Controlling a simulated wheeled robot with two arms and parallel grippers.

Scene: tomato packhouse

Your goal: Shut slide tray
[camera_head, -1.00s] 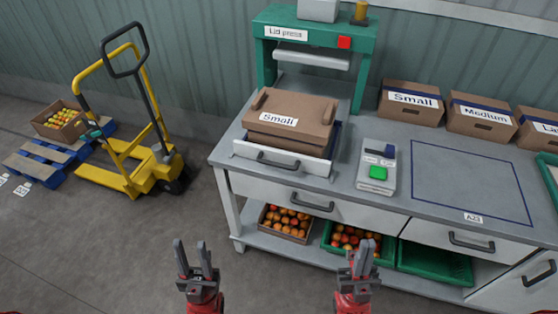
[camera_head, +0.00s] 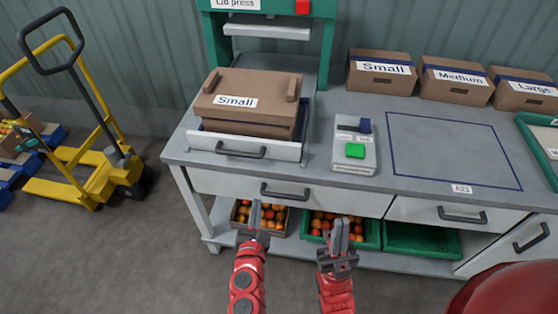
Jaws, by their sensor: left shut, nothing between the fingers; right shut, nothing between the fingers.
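The slide tray (camera_head: 205,141) has a white front with a dark handle (camera_head: 241,151). It stands out in front of the green lid press (camera_head: 325,50), near the front edge of the workbench (camera_head: 330,175). A brown carton marked Small (camera_head: 250,93) with a lid on sits in the tray and hides its inside. My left gripper (camera_head: 257,216) is shut and empty, in front of the bench and below the tray handle in the picture. My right gripper (camera_head: 340,236) is shut and empty, further right in front of the lower shelf. Neither gripper touches the tray.
A grey device with a green button (camera_head: 355,151) stands right of the tray. Cartons marked Small (camera_head: 381,70), Medium (camera_head: 455,80) and Large (camera_head: 523,90) line the back. A drawer handle (camera_head: 285,191) juts out below the bench top. A yellow pallet truck (camera_head: 95,175) stands left.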

